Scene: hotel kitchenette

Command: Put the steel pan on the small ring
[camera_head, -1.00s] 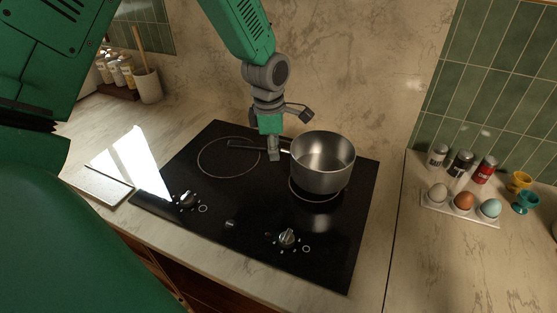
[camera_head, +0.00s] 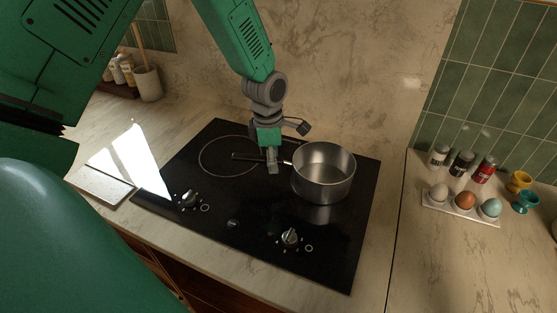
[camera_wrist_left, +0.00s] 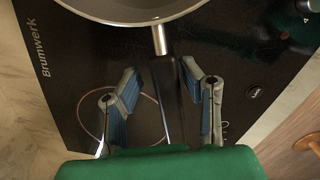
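The steel pan (camera_head: 322,184) sits upright over the right-hand ring of the black hob, with its rim also in the left wrist view (camera_wrist_left: 130,10). The small ring is hidden under it. The pan looks to be on or just above the glass. Its dark handle (camera_wrist_left: 167,95) points left, over the larger ring (camera_head: 201,158). My right gripper is not in view.
Two knobs (camera_head: 289,236) (camera_head: 189,199) are at the hob's front. An egg tray (camera_head: 460,212), shakers (camera_head: 462,163) and egg cups (camera_head: 525,201) stand on the right counter. A utensil crock (camera_head: 149,84) stands at the back left. The hob's front is mostly clear.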

